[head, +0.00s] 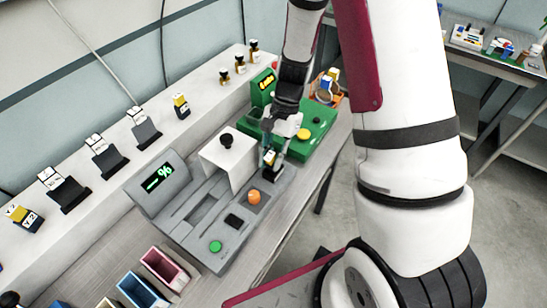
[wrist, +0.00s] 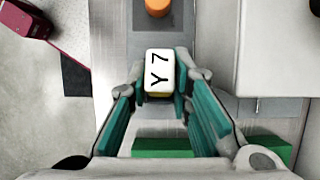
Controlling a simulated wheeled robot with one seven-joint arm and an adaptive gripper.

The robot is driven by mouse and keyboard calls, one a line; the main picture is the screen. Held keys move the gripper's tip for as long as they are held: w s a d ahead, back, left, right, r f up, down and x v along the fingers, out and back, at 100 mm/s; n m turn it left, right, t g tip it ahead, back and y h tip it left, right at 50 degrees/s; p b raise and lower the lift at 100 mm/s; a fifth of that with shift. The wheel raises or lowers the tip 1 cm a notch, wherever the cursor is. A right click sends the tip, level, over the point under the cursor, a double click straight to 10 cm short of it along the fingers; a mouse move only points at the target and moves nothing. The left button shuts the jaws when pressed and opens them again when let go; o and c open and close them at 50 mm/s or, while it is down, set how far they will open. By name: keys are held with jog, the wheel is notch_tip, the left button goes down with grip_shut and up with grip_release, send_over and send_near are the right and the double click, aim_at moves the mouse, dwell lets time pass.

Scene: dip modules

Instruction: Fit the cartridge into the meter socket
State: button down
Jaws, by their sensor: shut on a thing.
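My gripper (head: 272,146) is shut on a cartridge (head: 270,159), which has a white top marked Y 7 and a yellow edge; in the wrist view the cartridge (wrist: 159,68) sits between the teal fingers (wrist: 163,84). It is held over the right end of the grey meter (head: 187,236), beside the white box. The meter has a tilted display (head: 158,177) with a green % sign.
A white box with a black knob (head: 226,141) stands on the meter, left of my gripper. An orange knob (head: 254,197) and green button (head: 216,246) rise from the deck. A green device (head: 313,124) stands behind.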

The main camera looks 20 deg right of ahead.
jog(key=shift+w+d+f, duration=0.1)
jog(key=shift+d+f, duration=0.05)
jog(key=shift+f, duration=0.1)
jog(key=c, duration=1.4)
grip_release()
jog(key=shift+c, duration=0.2)
jog(key=shift+r, duration=0.15)
